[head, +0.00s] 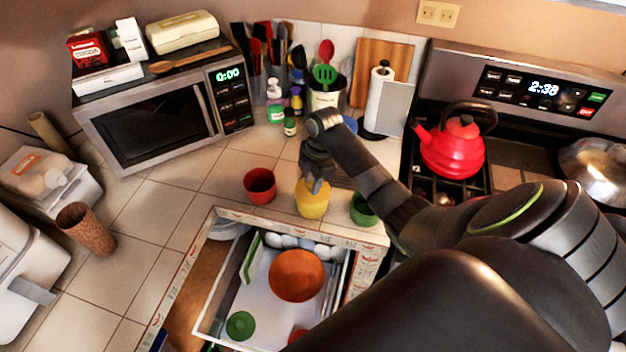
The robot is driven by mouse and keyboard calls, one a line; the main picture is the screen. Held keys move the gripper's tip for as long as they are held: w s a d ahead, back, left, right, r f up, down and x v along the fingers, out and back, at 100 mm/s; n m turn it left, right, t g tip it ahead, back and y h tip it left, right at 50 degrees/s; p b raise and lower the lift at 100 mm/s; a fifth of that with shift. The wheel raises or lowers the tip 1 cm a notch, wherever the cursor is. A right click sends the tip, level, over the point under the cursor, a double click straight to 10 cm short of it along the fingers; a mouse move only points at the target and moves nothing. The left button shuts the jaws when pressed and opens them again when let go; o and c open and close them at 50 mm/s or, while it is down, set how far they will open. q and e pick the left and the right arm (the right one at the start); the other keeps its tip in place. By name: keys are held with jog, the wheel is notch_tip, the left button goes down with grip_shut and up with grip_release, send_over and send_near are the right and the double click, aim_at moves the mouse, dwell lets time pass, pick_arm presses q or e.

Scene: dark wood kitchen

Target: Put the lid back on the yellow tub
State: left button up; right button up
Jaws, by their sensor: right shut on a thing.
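The yellow tub (312,207) stands upright on the tiled counter just behind the open drawer, between a red tub and a green tub. My right gripper (318,186) points down at the top of the yellow tub and is shut on what looks like the yellow lid. The fingers cover much of that spot, so I cannot tell whether the lid sits level on the rim. My left gripper is not in view.
The red tub (260,184) and the green tub (363,209) stand close on either side. The open drawer (207,322) in front holds an orange bowl (297,276) and a green lid (240,325). A red kettle (452,148) stands on the stove.

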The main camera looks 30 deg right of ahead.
dwell(0.4)
jog(key=o, duration=1.5)
jog(key=shift+r, duration=3.5)
jog(key=shift+c, duration=0.5)
grip_shut()
jog(key=shift+f, duration=0.2)
jog(key=shift+f+b, duration=1.7)
jog(key=shift+f, duration=1.3)
